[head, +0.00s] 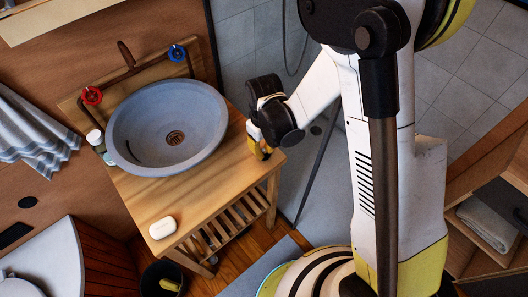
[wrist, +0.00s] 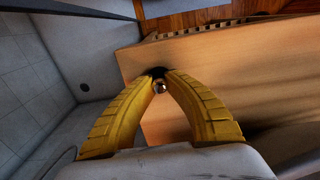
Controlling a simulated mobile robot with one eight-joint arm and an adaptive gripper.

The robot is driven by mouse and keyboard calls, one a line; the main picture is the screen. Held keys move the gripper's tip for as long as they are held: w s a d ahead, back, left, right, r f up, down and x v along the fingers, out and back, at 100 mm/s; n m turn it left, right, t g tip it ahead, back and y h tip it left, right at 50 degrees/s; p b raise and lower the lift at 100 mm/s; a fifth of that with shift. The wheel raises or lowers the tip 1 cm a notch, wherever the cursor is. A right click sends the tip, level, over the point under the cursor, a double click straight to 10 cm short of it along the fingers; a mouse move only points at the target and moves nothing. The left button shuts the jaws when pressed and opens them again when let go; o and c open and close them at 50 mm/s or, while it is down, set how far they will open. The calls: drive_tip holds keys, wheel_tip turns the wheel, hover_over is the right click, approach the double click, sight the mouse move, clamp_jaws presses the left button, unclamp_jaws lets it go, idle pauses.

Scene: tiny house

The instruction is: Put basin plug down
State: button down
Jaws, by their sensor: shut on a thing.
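My gripper (head: 262,150) is at the right edge of the wooden washstand top (head: 190,187), close over its corner. In the wrist view its two yellow fingers (wrist: 160,78) close together on the basin plug (wrist: 161,87). The plug shows as a small shiny metal piece with a dark part between the fingertips. In the head view the plug is hidden by the gripper. I cannot tell whether the plug touches the wood. The wood of the top (wrist: 220,65) lies just behind and right of the fingertips.
A grey round basin (head: 200,107) with a drain (head: 175,138) stands on the top, left of my gripper. A white soap bar (head: 162,227) lies at the front corner, and a small bottle (head: 97,140) stands at the left. The wood between soap and gripper is clear.

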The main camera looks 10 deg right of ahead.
sight(265, 151)
drive_tip(key=shift+r, duration=0.1)
drive_tip(key=c, duration=1.4)
unclamp_jaws()
wheel_tip(265, 151, up, 12)
drive_tip(key=p, duration=0.5)
drive_tip(key=s+d+r+m+t, duration=0.2)
drive_tip(key=s+d+r, duration=0.1)
drive_tip(key=d+r, duration=0.1)
drive_tip(key=s+d+r+m+t, duration=0.2)
drive_tip(key=s+d+r, duration=0.2)
drive_tip(key=r, duration=0.3)
drive_tip(key=s+d+r+m+t, duration=0.2)
drive_tip(key=s+d+r+t, duration=0.1)
drive_tip(key=s+d+r, duration=0.1)
drive_tip(key=shift+d+r+m, duration=0.2)
drive_tip(key=shift+d+r, duration=0.2)
drive_tip(key=shift+r, duration=0.2)
drive_tip(key=shift+d+r+m, duration=0.2)
drive_tip(key=shift+d+r, duration=0.15)
drive_tip(key=shift+r, duration=0.25)
